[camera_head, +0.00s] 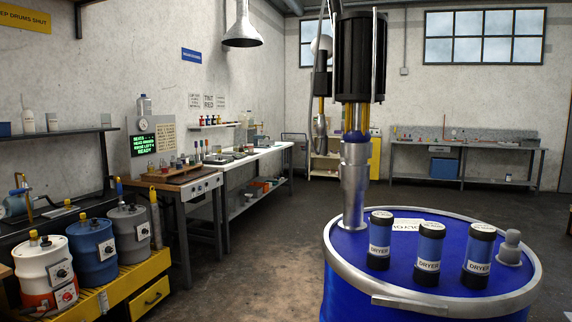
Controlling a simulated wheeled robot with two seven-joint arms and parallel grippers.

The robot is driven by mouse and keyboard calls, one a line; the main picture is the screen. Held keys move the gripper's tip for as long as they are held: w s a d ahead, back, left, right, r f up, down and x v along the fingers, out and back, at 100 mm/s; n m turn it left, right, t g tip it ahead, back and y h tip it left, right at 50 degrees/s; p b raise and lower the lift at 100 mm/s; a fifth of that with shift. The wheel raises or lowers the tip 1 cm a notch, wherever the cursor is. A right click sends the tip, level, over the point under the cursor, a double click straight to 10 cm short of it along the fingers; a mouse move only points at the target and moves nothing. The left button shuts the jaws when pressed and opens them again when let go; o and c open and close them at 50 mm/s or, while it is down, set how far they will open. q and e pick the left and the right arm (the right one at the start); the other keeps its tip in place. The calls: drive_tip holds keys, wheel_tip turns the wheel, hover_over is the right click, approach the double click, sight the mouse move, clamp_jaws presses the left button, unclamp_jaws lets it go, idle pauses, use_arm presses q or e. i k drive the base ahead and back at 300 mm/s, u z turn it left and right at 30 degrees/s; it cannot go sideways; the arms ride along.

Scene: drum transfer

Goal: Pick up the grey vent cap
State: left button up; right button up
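A grey knob-shaped cap (511,248), which looks like the vent cap, stands upright on the top of a large blue drum (432,298) at the lower right. It sits near the drum's right rim, just right of a dark blue cylinder labelled "DRYER" (479,262). Nothing covers the cap. Neither of my grippers shows in this view, so I cannot see what they hold.
Two more DRYER cylinders (429,258) (380,244) stand left of the cap. A tall pump with a black motor (361,60) rises from the drum's back left. Small drums (93,251) stand on a yellow stand at left. Open floor lies between.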

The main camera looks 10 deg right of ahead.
sight(509, 251)
drive_tip(key=u, duration=0.95)
drive_tip(key=k, duration=1.25)
drive_tip(key=u, duration=0.7)
drive_tip(key=i, duration=1.8)
drive_tip(key=z, duration=0.85)
drive_tip(key=i, duration=3.05)
drive_tip(key=z, duration=2)
drive_tip(key=i, duration=1.5)
drive_tip(key=z, duration=2)
drive_tip(key=i, duration=1.1)
drive_tip(key=z, duration=0.35)
